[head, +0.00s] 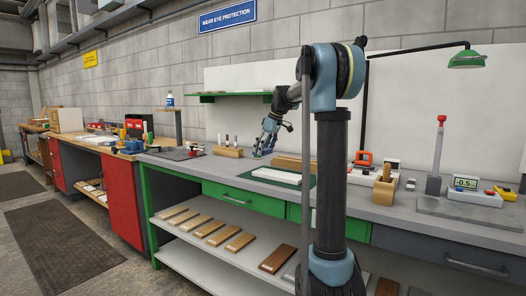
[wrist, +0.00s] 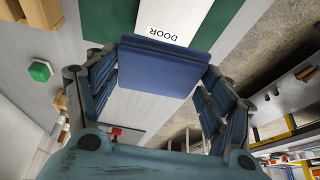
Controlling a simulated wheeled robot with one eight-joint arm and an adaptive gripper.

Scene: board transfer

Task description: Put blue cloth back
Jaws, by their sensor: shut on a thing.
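My gripper (head: 264,146) hangs low over the grey counter, near the left end of a white board (head: 277,176). In the wrist view my gripper (wrist: 155,58) is shut on the blue cloth (wrist: 160,68), which looks like a flat folded block spanning the space between the fingers. Behind the cloth the white board (wrist: 183,14) shows, with a DOOR label on it. I cannot tell whether the cloth touches the board. In the head view the cloth is too small or hidden to make out.
The board lies on a green mat (head: 303,183). A wooden block holder (head: 228,152) stands left of my gripper. A small green piece (wrist: 40,71) sits on the counter. A green shelf (head: 232,98) is on the wall behind. A lower shelf (head: 196,252) carries several wooden boards.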

